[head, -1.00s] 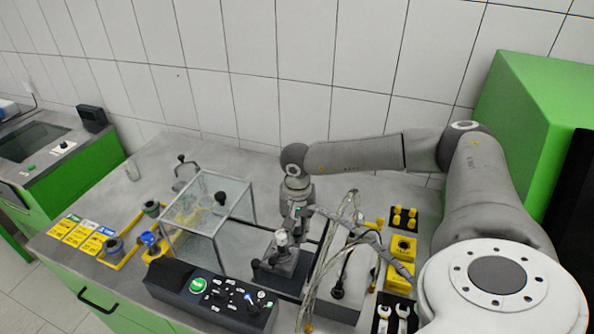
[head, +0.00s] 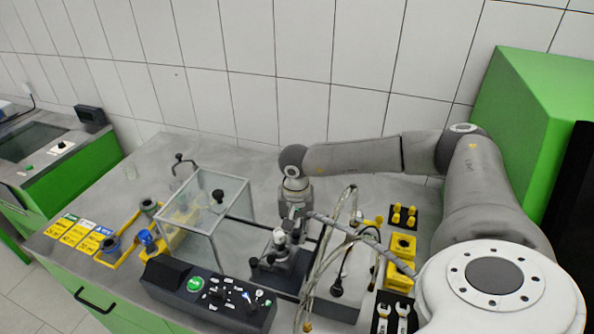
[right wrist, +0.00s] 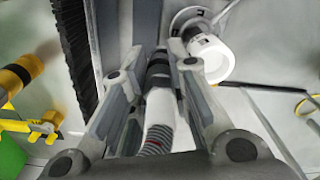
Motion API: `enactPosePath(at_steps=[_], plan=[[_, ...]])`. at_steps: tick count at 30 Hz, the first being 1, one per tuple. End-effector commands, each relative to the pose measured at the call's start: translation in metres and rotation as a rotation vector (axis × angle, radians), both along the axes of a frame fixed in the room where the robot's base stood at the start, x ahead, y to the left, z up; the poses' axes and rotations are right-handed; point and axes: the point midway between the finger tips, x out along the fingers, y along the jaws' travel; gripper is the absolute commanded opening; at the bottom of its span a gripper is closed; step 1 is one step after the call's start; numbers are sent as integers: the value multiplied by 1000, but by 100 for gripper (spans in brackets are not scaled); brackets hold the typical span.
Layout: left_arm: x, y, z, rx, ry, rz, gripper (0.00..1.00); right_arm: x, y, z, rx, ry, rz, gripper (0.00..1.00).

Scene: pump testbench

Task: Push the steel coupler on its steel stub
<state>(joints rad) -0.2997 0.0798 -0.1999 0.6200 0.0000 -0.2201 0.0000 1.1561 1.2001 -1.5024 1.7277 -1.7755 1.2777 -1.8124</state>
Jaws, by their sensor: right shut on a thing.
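My right gripper (head: 292,226) points down over the dark pump fixture (head: 268,268) in the middle of the bench. In the right wrist view its two fingers (right wrist: 160,62) are shut on a slim part with dark bands and a pale sleeve, seemingly the steel coupler (right wrist: 158,100). A striped hose end (right wrist: 155,142) shows behind it. A pale round fitting (head: 279,237) stands on the fixture beside the gripper. A white cylindrical fitting (right wrist: 207,58) shows right of the fingers; I cannot tell if it is the same one. The coupler's front end and the steel stub are not clearly visible. My left gripper is out of view.
A clear box (head: 206,216) stands left of the gripper, and a black control panel (head: 210,297) in front. Looping hoses (head: 318,268) rise close on the right. Yellow holders (head: 402,246) and wrenches (head: 402,318) lie farther right.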

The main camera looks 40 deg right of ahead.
Motion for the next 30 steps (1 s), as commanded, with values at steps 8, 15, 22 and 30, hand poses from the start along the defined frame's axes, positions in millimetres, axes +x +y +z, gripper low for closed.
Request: enactPosePath(at_steps=[8, 15, 22, 30], plan=[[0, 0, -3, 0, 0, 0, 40, 2, 3, -3, 5, -5, 3, 0], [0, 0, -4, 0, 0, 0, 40, 3, 3, -3, 5, -6, 3, 0], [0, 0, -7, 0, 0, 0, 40, 3, 4, -6, 6, -7, 3, 0], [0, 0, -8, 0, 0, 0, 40, 3, 4, -7, 6, -8, 4, 0]])
